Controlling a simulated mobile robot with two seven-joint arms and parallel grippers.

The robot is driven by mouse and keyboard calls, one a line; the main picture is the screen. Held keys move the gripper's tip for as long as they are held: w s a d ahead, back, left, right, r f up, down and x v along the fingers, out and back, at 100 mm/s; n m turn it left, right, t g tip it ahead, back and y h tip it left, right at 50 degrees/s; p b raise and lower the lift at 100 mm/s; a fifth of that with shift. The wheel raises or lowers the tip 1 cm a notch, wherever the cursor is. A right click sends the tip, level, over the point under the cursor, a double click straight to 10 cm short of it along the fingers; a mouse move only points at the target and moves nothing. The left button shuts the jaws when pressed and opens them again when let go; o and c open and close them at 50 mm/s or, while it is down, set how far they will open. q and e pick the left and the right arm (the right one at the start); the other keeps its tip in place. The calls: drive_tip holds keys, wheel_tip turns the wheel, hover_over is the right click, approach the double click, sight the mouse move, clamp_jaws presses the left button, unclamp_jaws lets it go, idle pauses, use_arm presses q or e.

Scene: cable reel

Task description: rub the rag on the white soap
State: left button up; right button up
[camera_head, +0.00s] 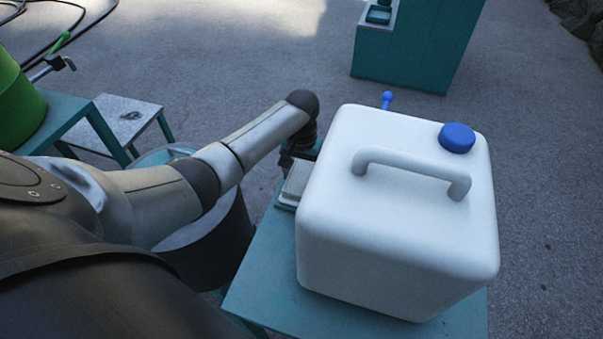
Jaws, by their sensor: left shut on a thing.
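My left arm reaches across from the left, and its dark wrist bends down behind the white jug. My left gripper (292,158) is mostly hidden behind its own wrist and the jug. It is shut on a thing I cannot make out. A pale, flat, block-like thing (297,180) with a darker rim lies just below the gripper on the teal table, left of the jug; I cannot tell whether it is the white soap or its dish. I cannot make out the rag. My right gripper is not in view.
A large white jug (340,215) with a blue cap (457,137) fills much of the teal table (255,290), close beside my gripper. A blue knob (387,99) shows behind it. Left are a green container (20,105) and a small stool (122,115). A teal cabinet (405,60) stands behind.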

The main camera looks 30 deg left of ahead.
sight(302, 177)
use_arm(q)
drive_tip(key=shift+s+p, duration=0.1)
drive_tip(key=shift+p, duration=0.3)
idle(1.4)
wheel_tip(302, 177, up, 7)
drive_tip(key=p, duration=0.8)
idle(0.7)
